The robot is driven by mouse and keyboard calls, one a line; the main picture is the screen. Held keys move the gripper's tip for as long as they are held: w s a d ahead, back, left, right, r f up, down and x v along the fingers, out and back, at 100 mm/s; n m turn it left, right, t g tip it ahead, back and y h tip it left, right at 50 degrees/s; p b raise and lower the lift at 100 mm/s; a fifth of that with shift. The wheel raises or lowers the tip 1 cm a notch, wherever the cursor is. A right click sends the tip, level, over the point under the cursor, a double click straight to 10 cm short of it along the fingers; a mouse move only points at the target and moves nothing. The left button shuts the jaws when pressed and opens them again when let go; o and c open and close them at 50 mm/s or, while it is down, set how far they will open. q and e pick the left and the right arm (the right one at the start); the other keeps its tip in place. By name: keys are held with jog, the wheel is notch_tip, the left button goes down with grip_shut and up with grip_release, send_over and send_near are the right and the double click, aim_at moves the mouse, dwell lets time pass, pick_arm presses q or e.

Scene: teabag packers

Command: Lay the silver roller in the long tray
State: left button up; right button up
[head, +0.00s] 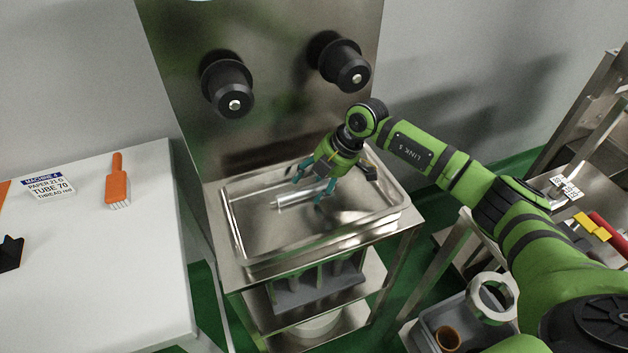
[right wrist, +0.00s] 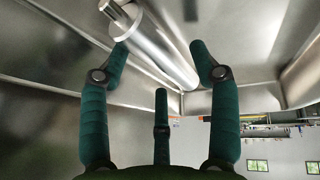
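The silver roller (head: 288,200) lies in the long metal tray (head: 236,228), on its floor as far as I can tell, slanting from lower left to upper right. My right gripper (head: 313,181) is over the tray, above the right part of the roller and partly hiding it. In the right wrist view the roller (right wrist: 160,48) runs past the spread teal fingertips (right wrist: 160,66), and the fingers look open and not closed around it. My left gripper is not in view.
Behind the tray, a steel panel bears two black knobs (head: 228,84) (head: 344,64). A white table (head: 110,270) at left holds an orange brush (head: 117,180), a label card (head: 48,186) and a black object (head: 10,253). A grey bin (head: 425,328) stands at lower right.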

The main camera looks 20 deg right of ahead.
jog(key=shift+r, duration=0.1)
jog(key=v, duration=1.2)
